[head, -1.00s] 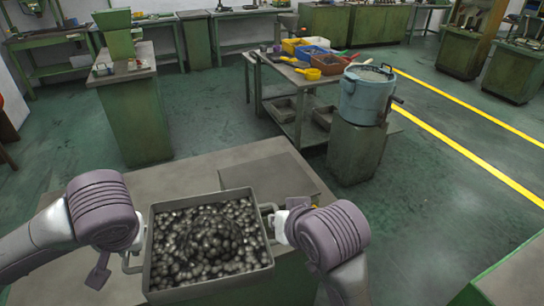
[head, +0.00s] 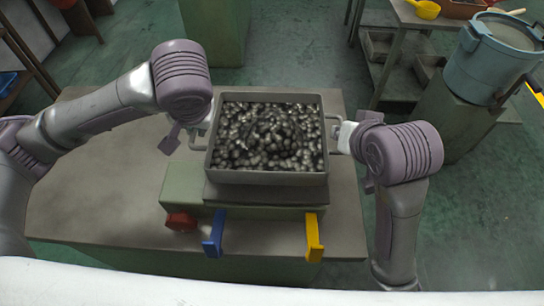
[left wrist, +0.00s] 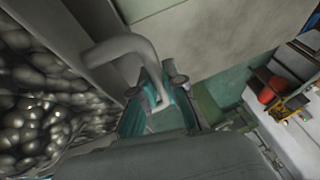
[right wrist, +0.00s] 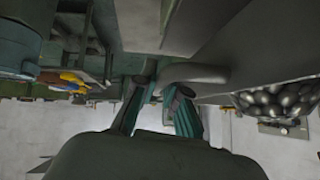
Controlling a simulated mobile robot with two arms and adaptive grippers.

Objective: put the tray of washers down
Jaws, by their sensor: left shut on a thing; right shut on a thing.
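The grey square tray (head: 268,178) is full of dark, shiny round pieces (head: 268,135). It is level, above or on a grey plate on a green block (head: 185,185); I cannot tell whether it touches. My left gripper (head: 197,138) is shut on the tray's left handle, which shows as a bent bar (left wrist: 118,48) between the fingers (left wrist: 160,95) in the left wrist view. My right gripper (head: 343,138) is shut on the right handle, a bar (right wrist: 195,73) in the right wrist view, at the fingertips (right wrist: 165,85).
The green block carries a red knob (head: 181,221), a blue lever (head: 214,233) and a yellow lever (head: 314,237) in front. The grey table top (head: 100,190) is bare at left. A blue pot (head: 492,55) stands on a green pedestal at right.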

